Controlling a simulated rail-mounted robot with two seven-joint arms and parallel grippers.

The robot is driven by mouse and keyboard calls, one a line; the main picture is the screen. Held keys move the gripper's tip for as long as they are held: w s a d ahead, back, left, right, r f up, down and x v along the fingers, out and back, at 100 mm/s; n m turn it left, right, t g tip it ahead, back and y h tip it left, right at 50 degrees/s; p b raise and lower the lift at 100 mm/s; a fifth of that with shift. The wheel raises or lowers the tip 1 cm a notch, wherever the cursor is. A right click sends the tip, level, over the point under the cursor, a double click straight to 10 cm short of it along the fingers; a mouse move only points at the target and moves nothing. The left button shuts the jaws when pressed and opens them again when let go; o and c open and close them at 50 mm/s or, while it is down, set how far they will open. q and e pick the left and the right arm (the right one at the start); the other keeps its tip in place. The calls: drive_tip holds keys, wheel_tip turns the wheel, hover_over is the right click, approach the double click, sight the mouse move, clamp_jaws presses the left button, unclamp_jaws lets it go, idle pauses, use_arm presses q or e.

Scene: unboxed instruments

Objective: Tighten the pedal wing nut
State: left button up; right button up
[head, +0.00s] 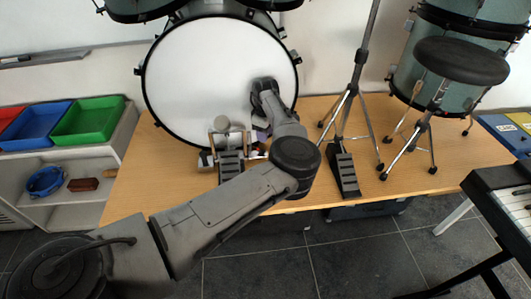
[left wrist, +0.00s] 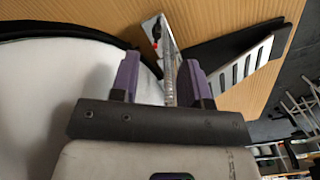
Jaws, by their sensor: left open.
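The kick pedal (head: 230,160) stands on the wooden platform in front of the white bass drum (head: 205,80), with its pale beater in front of the drum head. My left gripper (head: 260,136) is just right of the pedal, low by the drum, partly hidden by my arm. In the left wrist view, my left gripper (left wrist: 160,60) is open, with purple fingers spread. A metal rod of the pedal shows between and beyond them, and the slotted footboard (left wrist: 245,62) lies to the right. I cannot make out the wing nut. My right gripper is not in view.
A hi-hat stand with its own pedal (head: 346,174) and a round stool (head: 460,62) stand on the wooden platform (head: 140,185) to the right. A keyboard (head: 510,205) is at the right edge. A shelf with colored trays (head: 88,120) is at left.

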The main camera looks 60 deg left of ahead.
sight(261, 151)
use_arm(q)
wheel_tip(261, 151, down, 9)
drive_tip(key=b, duration=0.3)
drive_tip(key=shift+r, duration=0.1)
clamp_jaws()
idle(0.4)
